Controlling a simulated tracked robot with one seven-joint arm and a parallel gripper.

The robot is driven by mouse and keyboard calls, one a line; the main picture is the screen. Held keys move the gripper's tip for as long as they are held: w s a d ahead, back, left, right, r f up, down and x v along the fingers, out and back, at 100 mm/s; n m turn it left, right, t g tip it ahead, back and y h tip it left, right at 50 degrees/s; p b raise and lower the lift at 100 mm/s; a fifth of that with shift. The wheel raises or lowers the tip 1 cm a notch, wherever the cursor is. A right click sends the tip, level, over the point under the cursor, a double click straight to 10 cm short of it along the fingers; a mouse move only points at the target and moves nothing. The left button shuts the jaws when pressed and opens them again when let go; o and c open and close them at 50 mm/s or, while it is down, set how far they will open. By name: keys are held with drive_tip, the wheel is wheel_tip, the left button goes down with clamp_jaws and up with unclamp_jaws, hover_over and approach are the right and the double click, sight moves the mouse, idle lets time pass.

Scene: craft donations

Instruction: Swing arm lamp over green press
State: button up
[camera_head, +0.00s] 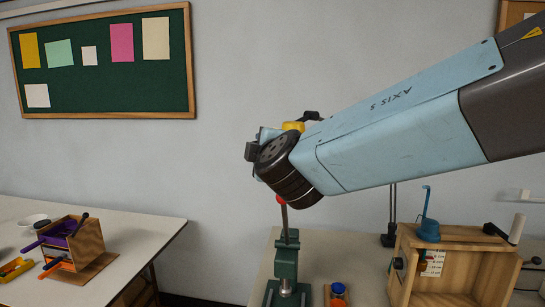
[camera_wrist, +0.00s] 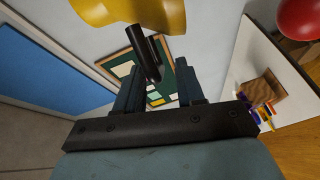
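The yellow lamp head (camera_head: 293,126) shows partly behind my wrist in the head view. It fills the top of the wrist view (camera_wrist: 140,12), with a black handle (camera_wrist: 146,52) reaching down between my fingers. My gripper (camera_wrist: 160,78) is open around the handle, with a gap to its right; whether a finger touches it is unclear. The gripper is mostly hidden in the head view (camera_head: 260,142). A dark stand with thin rods (camera_head: 391,215), likely the lamp's, rises behind my arm. The green press (camera_head: 287,262) stands below my wrist, its red knob (camera_head: 280,199) raised close beneath it.
A wooden box (camera_head: 452,240) with a blue tool on top stands right of the press. A small orange jar with a blue lid (camera_head: 338,292) is beside the press. Another table (camera_head: 140,232) at left holds a wooden caddy (camera_head: 88,245) of tools. A green board (camera_head: 100,90) hangs behind.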

drive_tip(key=f+v, duration=0.1)
drive_tip(key=v, duration=1)
drive_tip(key=shift+s+r, duration=0.2)
drive_tip(key=shift+r, duration=0.3)
drive_tip(key=shift+d, duration=0.2)
drive_tip(key=w+d+f+m+g+h, duration=0.1)
drive_tip(key=d+f+m+g+h, duration=0.2)
drive_tip(key=d, duration=0.4)
drive_tip(key=w+d+f+m+g+h, duration=0.1)
drive_tip(key=d+f+m+h, duration=0.1)
drive_tip(key=d+m+h, duration=0.35)
drive_tip(key=s+d+f+m+g+y, duration=0.4)
drive_tip(key=s+d+f+m+g, duration=0.3)
drive_tip(key=d+f+m, duration=0.1)
drive_tip(key=shift+d+f+m+y, duration=0.2)
drive_tip(key=shift+d+m+y, duration=0.2)
drive_tip(key=shift+m, duration=0.55)
